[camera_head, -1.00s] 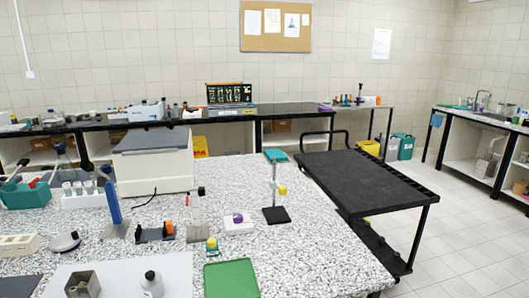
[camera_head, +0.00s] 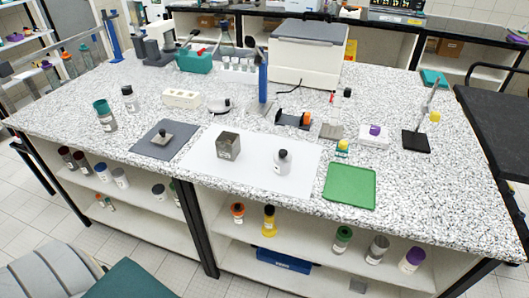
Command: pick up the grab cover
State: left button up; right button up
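A small grey plate-like piece with a raised knob on top, which looks like the grab cover (camera_head: 163,139), lies on a dark grey mat (camera_head: 150,151) at the left front of the speckled bench. A grey metal box-shaped container (camera_head: 228,146) stands to its right on a white sheet (camera_head: 204,170). Neither of my grippers is in view, so their state and distance from the cover do not show.
A white bottle with a black cap (camera_head: 282,162) and a green tray (camera_head: 349,186) are farther right on the speckled bench (camera_head: 420,200). Jars (camera_head: 106,117) stand to the left of the mat. Shelves with bottles are below the front edge.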

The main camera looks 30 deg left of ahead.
aim_at(162, 138)
jog(key=u, duration=1.25)
